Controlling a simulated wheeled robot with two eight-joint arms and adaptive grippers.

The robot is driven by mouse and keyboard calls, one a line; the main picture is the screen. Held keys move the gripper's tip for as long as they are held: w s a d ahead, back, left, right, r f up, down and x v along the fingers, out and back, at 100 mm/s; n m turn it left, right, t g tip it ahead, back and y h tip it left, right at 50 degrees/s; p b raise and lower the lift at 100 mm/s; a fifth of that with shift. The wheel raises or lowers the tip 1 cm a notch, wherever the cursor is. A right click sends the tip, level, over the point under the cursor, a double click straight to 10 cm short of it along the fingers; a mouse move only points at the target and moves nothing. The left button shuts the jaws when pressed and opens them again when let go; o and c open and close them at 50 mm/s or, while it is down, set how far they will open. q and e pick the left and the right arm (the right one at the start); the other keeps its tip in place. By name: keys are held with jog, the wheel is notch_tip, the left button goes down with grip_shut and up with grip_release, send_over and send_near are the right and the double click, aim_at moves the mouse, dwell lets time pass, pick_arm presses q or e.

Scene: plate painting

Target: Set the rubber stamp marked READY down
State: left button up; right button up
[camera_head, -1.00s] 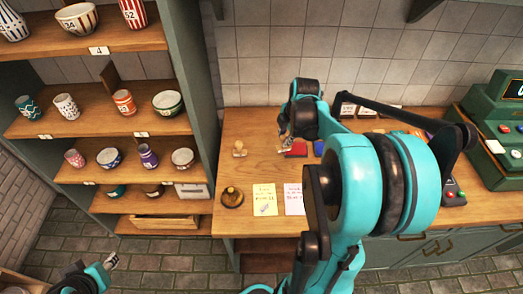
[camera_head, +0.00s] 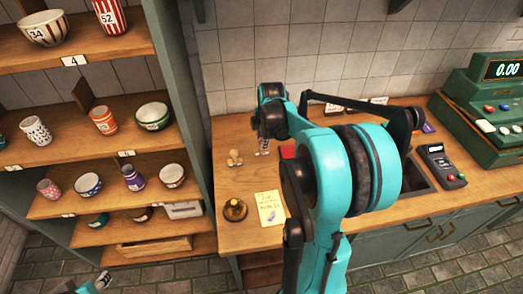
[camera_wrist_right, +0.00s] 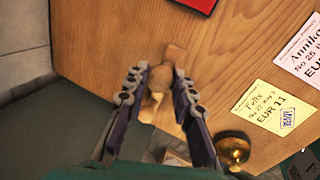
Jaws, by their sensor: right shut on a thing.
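My right gripper (camera_wrist_right: 158,88) is shut on a wooden rubber stamp (camera_wrist_right: 160,78) with a rounded handle, over the wooden counter (camera_wrist_right: 105,30). Its marking is not readable, and I cannot tell whether it touches the counter. In the head view my right gripper (camera_head: 263,150) is over the far left part of the counter. My left gripper (camera_head: 102,281) shows only as a tip at the bottom edge, low in front of the shelf.
A red pad (camera_wrist_right: 198,3) lies right of the gripper in the head view. A yellow note (camera_head: 270,207) and brass bell (camera_head: 235,209) are nearer the front. A shelf of pottery (camera_head: 120,158) stands left, a green cash register (camera_head: 490,105) right. My right arm hides the counter's middle.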

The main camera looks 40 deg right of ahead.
notch_tip(320, 180, down, 4)
jog(key=shift+w+f+b, duration=0.1)
jog(key=shift+f+b, duration=0.05)
jog(key=shift+b, duration=0.7)
jog(key=shift+a, duration=0.1)
jog(key=o, duration=0.9)
